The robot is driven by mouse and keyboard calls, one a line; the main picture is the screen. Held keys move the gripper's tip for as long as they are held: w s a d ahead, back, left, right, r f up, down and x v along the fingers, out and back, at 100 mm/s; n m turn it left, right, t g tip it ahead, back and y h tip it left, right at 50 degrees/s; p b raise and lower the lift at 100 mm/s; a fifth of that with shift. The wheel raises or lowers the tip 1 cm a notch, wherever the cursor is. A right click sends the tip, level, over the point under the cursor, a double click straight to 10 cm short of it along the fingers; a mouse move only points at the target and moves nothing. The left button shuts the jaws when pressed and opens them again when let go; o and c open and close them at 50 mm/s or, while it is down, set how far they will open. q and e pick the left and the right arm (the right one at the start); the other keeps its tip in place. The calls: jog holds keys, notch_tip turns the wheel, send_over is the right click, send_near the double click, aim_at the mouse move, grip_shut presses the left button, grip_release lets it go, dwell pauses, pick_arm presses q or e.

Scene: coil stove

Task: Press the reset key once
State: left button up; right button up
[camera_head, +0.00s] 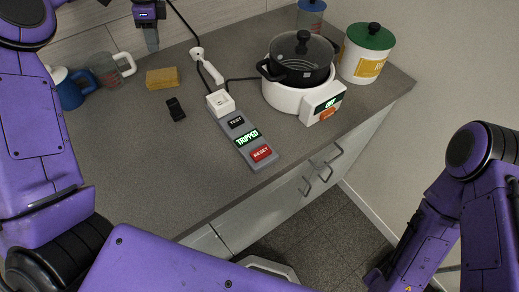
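The red RESET key (261,153) is at the near end of a grey panel (241,134) lying on the counter. Above it on the panel are a green lit display reading TRIPPED (248,138) and a black TEST key (235,122). My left gripper (151,40) is at the top of the view, pointing down, well away from the panel and up and left of it. Its fingers look like one narrow block, so I cannot tell whether they are open or shut. My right arm shows at the right edge; its gripper is out of view.
A white stove (311,99) with a black pot (301,62) and an OFF display stands right of the panel. A white plug block (220,103) with cables adjoins it. A yellow sponge (162,78) and small black item (176,109) lie left. A green-lidded canister (366,55) stands behind.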

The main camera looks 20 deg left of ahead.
pick_arm(q)
grip_shut()
dwell(1.3)
